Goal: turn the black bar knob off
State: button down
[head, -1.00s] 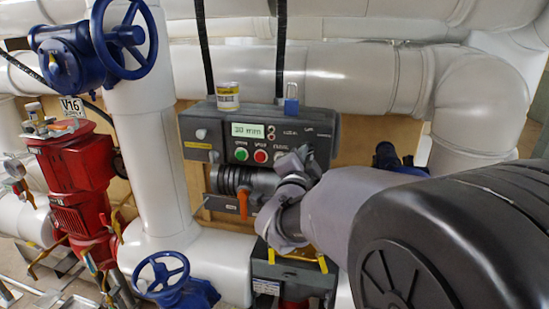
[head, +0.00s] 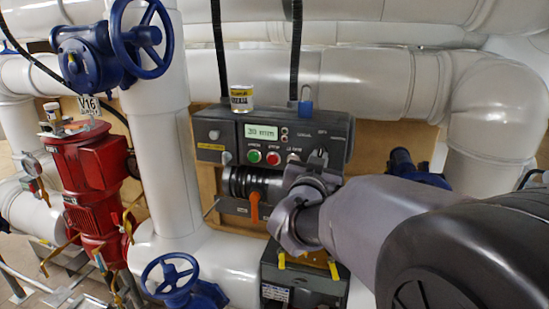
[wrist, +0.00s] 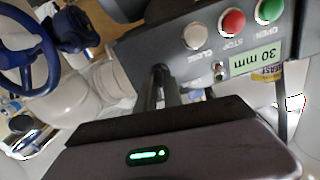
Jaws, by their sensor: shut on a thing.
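The black bar knob (head: 319,157) is on the lower right of the grey control panel (head: 340,135). It is mostly hidden behind my gripper in the head view. My gripper (head: 316,168) reaches the panel from the front right. In the wrist view my gripper's dark fingers (wrist: 160,85) are close together, shut on the knob just beside the white button. The knob is small and dark there, and its angle cannot be read.
Green (head: 254,156), red (head: 273,158) and white buttons sit left of the knob, under a display reading 30 mm (head: 261,132). A can (head: 241,98) and a blue padlock (head: 306,106) are on top. An orange lever (head: 254,205) hangs below. White pipes surround the panel.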

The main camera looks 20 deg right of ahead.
jog(key=shift+n, duration=0.6)
jog(key=c, duration=1.5)
grip_release()
jog(key=v, duration=1.7)
jog(key=shift+s+a, duration=0.15)
jog(key=shift+s, duration=0.05)
